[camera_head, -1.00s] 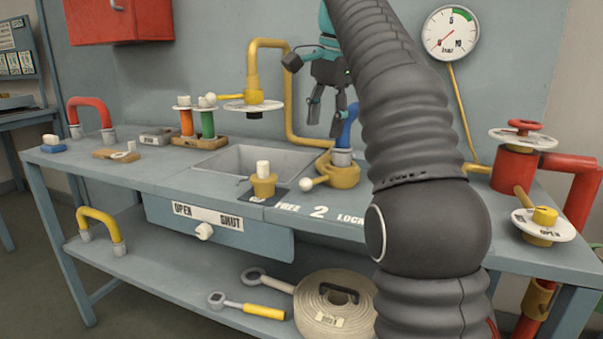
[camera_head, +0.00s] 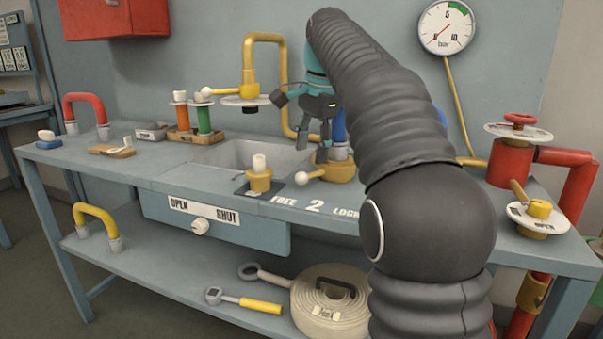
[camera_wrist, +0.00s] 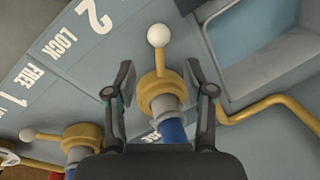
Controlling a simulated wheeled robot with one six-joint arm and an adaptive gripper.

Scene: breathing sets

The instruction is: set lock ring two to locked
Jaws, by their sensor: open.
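Lock ring two is a brass-yellow collar (camera_head: 338,173) on the bench behind the "FREE 2 LOCK" lettering (camera_head: 312,207), with a blue hose (camera_head: 340,130) standing in it. Its lever with a white ball (camera_head: 302,178) points left, towards the FREE side. My gripper (camera_head: 325,146) is low over the ring, fingers pointing down. In the wrist view my gripper (camera_wrist: 160,78) is open, one finger on each side of the ring (camera_wrist: 157,97) and hose. The ball (camera_wrist: 158,36) sticks out ahead, beyond the fingertips. I cannot tell whether the fingers touch the ring.
A second ring (camera_wrist: 80,138) with its own white-ball lever stands at lower left in the wrist view. A yellow cup with a white plug (camera_head: 260,180) stands left of ring two. A sink (camera_head: 255,153) and a yellow pipe (camera_head: 282,80) lie behind. My arm hides the bench to the right.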

